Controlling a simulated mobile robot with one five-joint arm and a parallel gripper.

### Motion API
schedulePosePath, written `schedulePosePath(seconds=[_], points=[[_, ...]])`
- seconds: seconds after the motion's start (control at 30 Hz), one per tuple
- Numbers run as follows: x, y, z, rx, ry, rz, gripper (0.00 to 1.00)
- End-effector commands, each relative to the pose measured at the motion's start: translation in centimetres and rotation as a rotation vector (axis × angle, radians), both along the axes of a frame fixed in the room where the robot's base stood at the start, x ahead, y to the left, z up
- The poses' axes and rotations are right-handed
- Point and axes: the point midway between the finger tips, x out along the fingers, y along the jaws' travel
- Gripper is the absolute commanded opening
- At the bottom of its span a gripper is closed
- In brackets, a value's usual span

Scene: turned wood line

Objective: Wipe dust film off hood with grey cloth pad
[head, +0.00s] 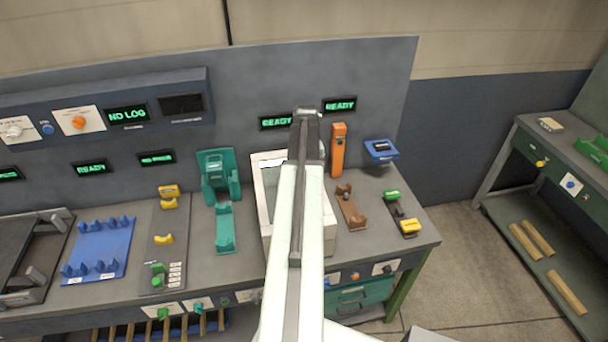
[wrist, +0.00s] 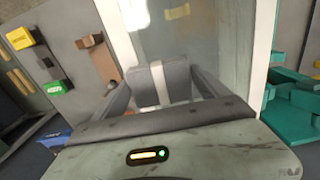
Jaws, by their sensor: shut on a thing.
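The hood (head: 263,200) is a white-framed box with a clear grey window, standing on the bench partly behind my arm. In the wrist view its window (wrist: 188,38) fills the upper middle, between white frame strips. The pane looks hazy with faint light marks; I cannot tell how much of this is dust film. My gripper (wrist: 165,90) is shut on the grey cloth pad (wrist: 182,80), which has a pale band down its middle. The pad is in front of the window; I cannot tell whether it touches. In the head view my arm hides the fingertips and pad.
A teal cradle (head: 225,228) and teal device (head: 218,175) stand left of the hood. A brown cradle (head: 351,206), an orange upright (head: 338,150) and a blue device (head: 381,151) are on its right. A blue rack (head: 98,250) lies farther left. Green READY displays hang behind.

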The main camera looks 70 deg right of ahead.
Motion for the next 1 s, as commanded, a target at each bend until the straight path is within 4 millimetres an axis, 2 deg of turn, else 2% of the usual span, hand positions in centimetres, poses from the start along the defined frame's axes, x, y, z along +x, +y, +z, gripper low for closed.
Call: schedulePosePath(seconds=[0.5, 0.83, 1.0], points=[[0.1, 0.1, 6.0, 0.002, -0.002, 0.001, 0.52], [0.1, 0.1, 5.9, 0.002, -0.002, 0.001, 0.52], [0.2, 0.1, 7.5, 0.002, -0.002, 0.001, 0.52]])
